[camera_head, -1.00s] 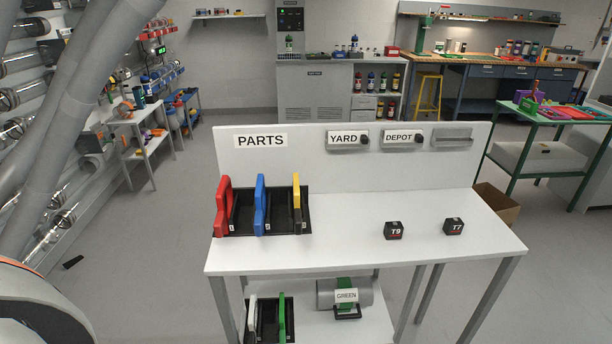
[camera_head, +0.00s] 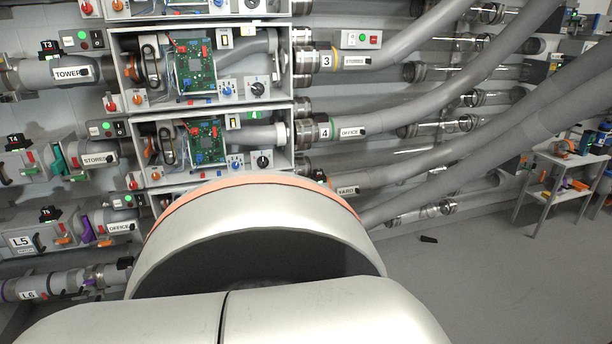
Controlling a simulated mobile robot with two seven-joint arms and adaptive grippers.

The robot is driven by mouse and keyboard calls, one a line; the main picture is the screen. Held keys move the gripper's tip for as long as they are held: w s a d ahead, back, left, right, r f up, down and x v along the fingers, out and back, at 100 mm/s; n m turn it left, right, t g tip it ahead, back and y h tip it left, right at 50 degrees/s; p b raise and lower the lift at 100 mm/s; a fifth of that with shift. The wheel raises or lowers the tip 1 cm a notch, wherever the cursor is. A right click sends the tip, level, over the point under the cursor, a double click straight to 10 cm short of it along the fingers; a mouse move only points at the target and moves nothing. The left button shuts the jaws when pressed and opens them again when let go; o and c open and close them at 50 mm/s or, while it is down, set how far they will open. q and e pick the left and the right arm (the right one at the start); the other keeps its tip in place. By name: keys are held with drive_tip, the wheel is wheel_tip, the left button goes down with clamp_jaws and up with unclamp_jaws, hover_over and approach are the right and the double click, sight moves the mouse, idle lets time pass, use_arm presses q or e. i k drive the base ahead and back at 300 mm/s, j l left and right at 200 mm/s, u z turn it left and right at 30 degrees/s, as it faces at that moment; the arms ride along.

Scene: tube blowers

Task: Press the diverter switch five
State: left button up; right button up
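The wall of tube blowers fills the head view. An open box with the label 3 (camera_head: 326,61) on its outlet collar stands at the top, and one with the label 4 (camera_head: 325,132) is below it. Each has a green circuit board, a blue knob and a black knob (camera_head: 263,162). No label 5 is visible; below the second box, a pipe tagged YARD (camera_head: 347,190) comes out from behind my pale arm link, which hides what lies there. Small button boxes with green buttons (camera_head: 107,128) sit to the left. Neither gripper is in view.
My large arm link covers the bottom centre. Thick grey pipes (camera_head: 470,95) sweep up to the right. Pipes tagged TOWER (camera_head: 70,72), STORES (camera_head: 99,159) and OFFICE (camera_head: 119,227) are at left.

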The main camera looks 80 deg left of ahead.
sight(140, 199)
drive_tip(key=k+j+u, duration=0.1)
drive_tip(key=u, duration=3.65)
drive_tip(key=i+l+u, duration=0.15)
drive_tip(key=i, duration=0.35)
drive_tip(key=i+l+u, duration=0.15)
drive_tip(key=i, duration=0.4)
drive_tip(key=i+l+u, duration=0.15)
drive_tip(key=i+l, duration=0.15)
drive_tip(key=i, duration=0.15)
drive_tip(key=i+l+u, duration=0.15)
drive_tip(key=i+l, duration=0.2)
drive_tip(key=i, duration=0.15)
